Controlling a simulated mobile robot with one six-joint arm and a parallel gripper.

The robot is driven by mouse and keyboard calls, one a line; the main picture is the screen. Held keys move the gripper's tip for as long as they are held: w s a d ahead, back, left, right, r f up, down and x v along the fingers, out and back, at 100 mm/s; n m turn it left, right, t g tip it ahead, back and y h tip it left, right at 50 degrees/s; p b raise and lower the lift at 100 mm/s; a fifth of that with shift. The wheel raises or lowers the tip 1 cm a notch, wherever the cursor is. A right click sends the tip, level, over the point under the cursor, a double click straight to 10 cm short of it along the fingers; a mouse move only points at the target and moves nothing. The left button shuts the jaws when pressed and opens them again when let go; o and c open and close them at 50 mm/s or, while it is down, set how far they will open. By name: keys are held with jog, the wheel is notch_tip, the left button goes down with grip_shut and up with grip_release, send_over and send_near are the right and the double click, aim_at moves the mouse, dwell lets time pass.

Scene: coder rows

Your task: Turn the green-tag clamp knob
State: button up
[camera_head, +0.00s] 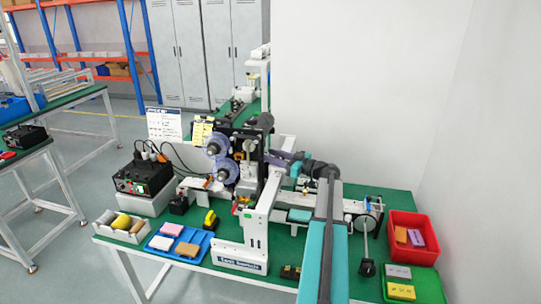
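A coder machine (240,150) with two purple-blue reels (222,158) stands on the green-topped table. A dark round knob-like part (266,120) shows at its upper right. I cannot make out a green tag or tell which small part is the clamp knob. My teal and grey arm reaches up from the bottom of the view and bends left toward the machine's right side. My gripper (284,160) is small and dark there, close to the machine. I cannot tell whether it touches anything or whether its fingers are open.
A black control box (145,178) with cables stands left of the machine. A grey bin (122,226), blue tray (180,242), red bin (413,238) and green tray (414,285) line the table's front. A white frame (258,230) stands left of my arm. A white wall rises behind.

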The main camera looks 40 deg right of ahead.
jog(key=c, duration=0.8)
jog(key=shift+o, duration=0.2)
jog(key=shift+a, duration=0.2)
jog(key=shift+d, duration=0.1)
jog(key=shift+d+b, duration=0.15)
jog(key=shift+b, duration=0.15)
